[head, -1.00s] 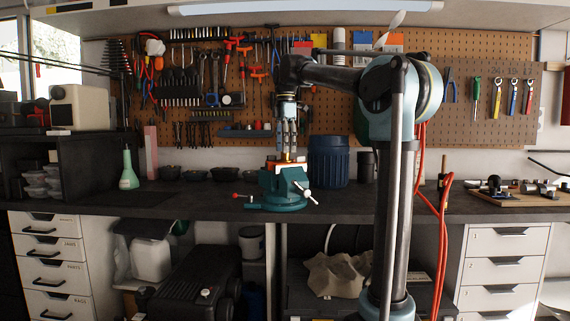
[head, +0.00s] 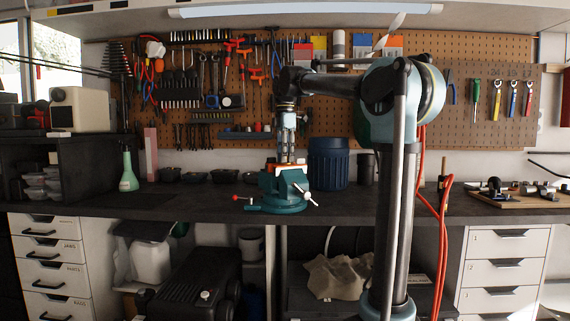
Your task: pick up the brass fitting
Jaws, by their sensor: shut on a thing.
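My gripper (head: 286,158) points straight down over the teal bench vise (head: 285,190) on the workbench. Its fingers are close together, shut on the brass fitting at the top of the vise. The fitting is mostly hidden by the fingertips and too small here to make out clearly. I cannot tell whether it still touches the vise jaws. The vise has orange-red parts by its jaws, a red-knobbed handle at left and a pale handle at right.
A dark blue ribbed tub (head: 328,163) stands just right of the vise, with a dark cup (head: 365,169) beyond it. Small black bowls (head: 222,176) and a green flask (head: 128,170) stand to the left. The bench front (head: 200,205) is clear. A tool pegboard is behind.

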